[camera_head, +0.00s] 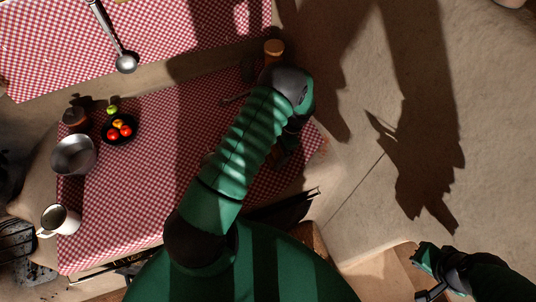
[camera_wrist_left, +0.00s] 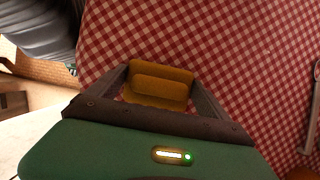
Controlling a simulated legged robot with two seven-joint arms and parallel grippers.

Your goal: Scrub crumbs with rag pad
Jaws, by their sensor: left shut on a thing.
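The rag pad (camera_wrist_left: 160,85) is a mustard-yellow block in the left wrist view. My left gripper (camera_wrist_left: 161,92) is shut on it, one finger at each side. The pad is over the red-checked cloth; I cannot tell whether it touches. In the head view my left gripper (camera_head: 284,154) is near the right end of the lower checked table (camera_head: 150,190), partly hidden by my arm, and the pad does not show clearly. I cannot make out crumbs for certain. My right gripper (camera_head: 430,292) is at the lower right, away from the table; its jaws are unclear.
A steel pot (camera_head: 74,155), a white mug (camera_head: 59,220) and a dark plate (camera_head: 120,129) with small red and orange produce stand at the table's left. A wooden-topped jar (camera_head: 274,48) stands at the far right corner. A ladle (camera_head: 124,62) lies on the upper cloth. Mid-table is clear.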

